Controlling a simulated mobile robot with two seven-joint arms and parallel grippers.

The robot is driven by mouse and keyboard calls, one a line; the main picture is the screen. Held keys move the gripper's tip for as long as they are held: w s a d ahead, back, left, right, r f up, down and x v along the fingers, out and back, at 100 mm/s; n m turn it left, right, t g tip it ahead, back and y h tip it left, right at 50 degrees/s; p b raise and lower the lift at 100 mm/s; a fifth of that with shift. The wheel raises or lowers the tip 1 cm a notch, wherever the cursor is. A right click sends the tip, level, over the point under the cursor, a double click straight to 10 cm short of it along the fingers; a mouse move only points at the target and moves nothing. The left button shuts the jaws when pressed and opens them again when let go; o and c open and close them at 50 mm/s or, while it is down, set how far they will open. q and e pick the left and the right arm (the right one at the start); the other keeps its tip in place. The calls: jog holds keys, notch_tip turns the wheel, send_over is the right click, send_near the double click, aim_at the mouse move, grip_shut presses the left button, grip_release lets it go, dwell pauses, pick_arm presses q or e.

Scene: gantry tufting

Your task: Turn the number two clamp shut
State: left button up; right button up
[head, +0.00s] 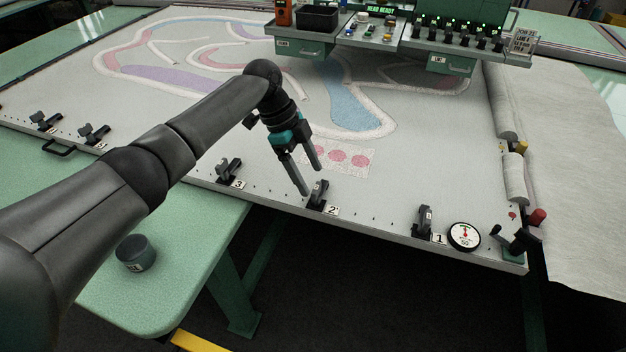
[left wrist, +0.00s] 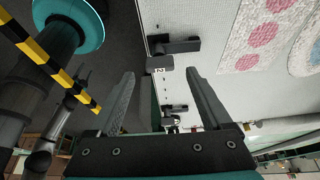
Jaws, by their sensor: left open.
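The number two clamp (head: 318,195) is a small black clamp on the front edge of the pale frame, with its white "2" label (head: 332,210) just to its right. Its dark lever stands up from the base in the head view; I cannot tell exactly how far it is turned. My left gripper (head: 312,181) is open and empty, fingers pointing down close beside and above this clamp. In the left wrist view the clamp (left wrist: 175,45) lies just beyond the fingertips, and the label (left wrist: 158,71) shows between them. Contact is not visible. My right gripper is out of view.
The number three clamp (head: 229,172) is to the left, and the number one clamp (head: 424,222) to the right beside a round gauge (head: 464,236). A red-knobbed crank (head: 537,217) stands at the corner. A dark cup (head: 135,253) sits on the green table (head: 180,290).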

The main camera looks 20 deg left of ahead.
pick_arm(q)
jog(key=p+v, duration=0.1)
jog(key=v, duration=1)
jog(key=shift+r, duration=0.35)
jog(key=shift+a, duration=0.1)
